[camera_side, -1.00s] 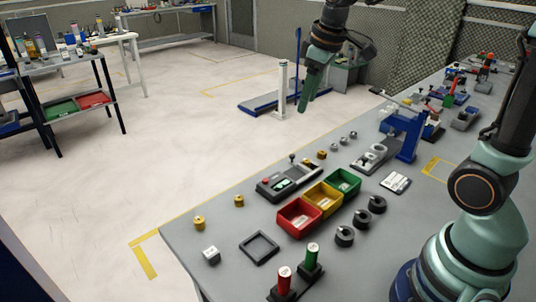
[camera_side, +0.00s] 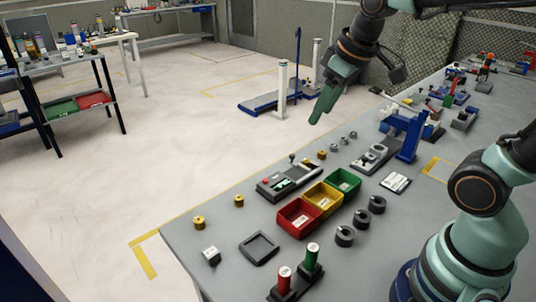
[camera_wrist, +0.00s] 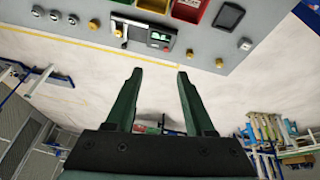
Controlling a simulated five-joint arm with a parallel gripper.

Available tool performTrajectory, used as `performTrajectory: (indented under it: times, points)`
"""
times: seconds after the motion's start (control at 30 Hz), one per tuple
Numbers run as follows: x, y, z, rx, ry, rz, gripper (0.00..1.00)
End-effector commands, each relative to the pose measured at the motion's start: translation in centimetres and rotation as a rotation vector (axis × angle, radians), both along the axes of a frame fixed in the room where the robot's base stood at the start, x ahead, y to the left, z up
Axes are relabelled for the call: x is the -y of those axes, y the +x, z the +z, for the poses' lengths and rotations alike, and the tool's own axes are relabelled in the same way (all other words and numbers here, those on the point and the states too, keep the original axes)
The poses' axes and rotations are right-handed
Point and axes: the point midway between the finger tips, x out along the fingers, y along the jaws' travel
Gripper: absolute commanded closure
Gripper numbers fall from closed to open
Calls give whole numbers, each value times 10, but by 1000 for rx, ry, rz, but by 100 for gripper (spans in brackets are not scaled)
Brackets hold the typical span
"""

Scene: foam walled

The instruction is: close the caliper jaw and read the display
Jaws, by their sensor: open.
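A grey and black device with a small green-lit display (camera_side: 284,184) lies on the table in the side view, left of the coloured bins. It has a red button at one end and a small upright lever at the other. In the wrist view the device (camera_wrist: 150,37) is at the top, beyond my fingertips. I cannot clearly make out a caliper jaw on it or its gap, and the display's figures are too small to read. My gripper (camera_side: 322,110) is raised above and beyond the table's far edge, apart from the device. Its fingers (camera_wrist: 159,74) are open and empty.
Red, yellow and green bins (camera_side: 299,232) stand beside the device. Black knobs (camera_side: 361,220), brass pieces (camera_side: 199,222), a dark square frame (camera_side: 259,248) and a blue stand (camera_side: 409,137) are also on the table.

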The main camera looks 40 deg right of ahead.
Motion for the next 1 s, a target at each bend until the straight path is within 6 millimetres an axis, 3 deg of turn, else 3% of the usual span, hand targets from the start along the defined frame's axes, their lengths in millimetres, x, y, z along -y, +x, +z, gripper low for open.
performTrajectory:
  times: [0.33,0.6,0.8,1.0]
  points:
    - [39,84,-11,-166,-85,227,46]
    - [76,140,-53,-284,-110,414,46]
    - [102,166,-93,-352,-108,541,46]
    - [115,176,-117,-383,-104,610,46]
